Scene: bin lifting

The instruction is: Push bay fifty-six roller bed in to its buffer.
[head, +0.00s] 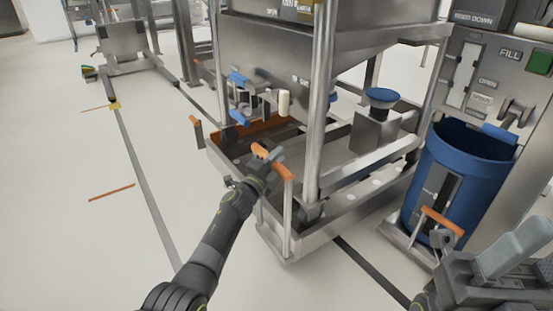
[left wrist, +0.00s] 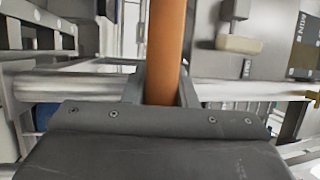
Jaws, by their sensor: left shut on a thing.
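The roller bed (head: 290,243) is a low steel frame on the floor under a steel hopper, in the middle of the head view. An orange push handle (head: 287,173) stands on upright posts at its near end. My left gripper (head: 264,165) is shut on this handle; its fingers hide part of the bar. In the left wrist view the orange bar (left wrist: 165,50) runs between the fingers. Dark grey parts at the lower right seem to be my right arm and gripper (head: 442,240), close to another orange handle; its jaws are unclear. The buffer cannot be made out.
A blue drum (head: 465,165) stands on a low base at the right, beside a control panel (head: 480,75). The steel hopper (head: 275,55) rises above the bed. A dark floor line (head: 145,185) runs along the left, where the floor is mostly clear.

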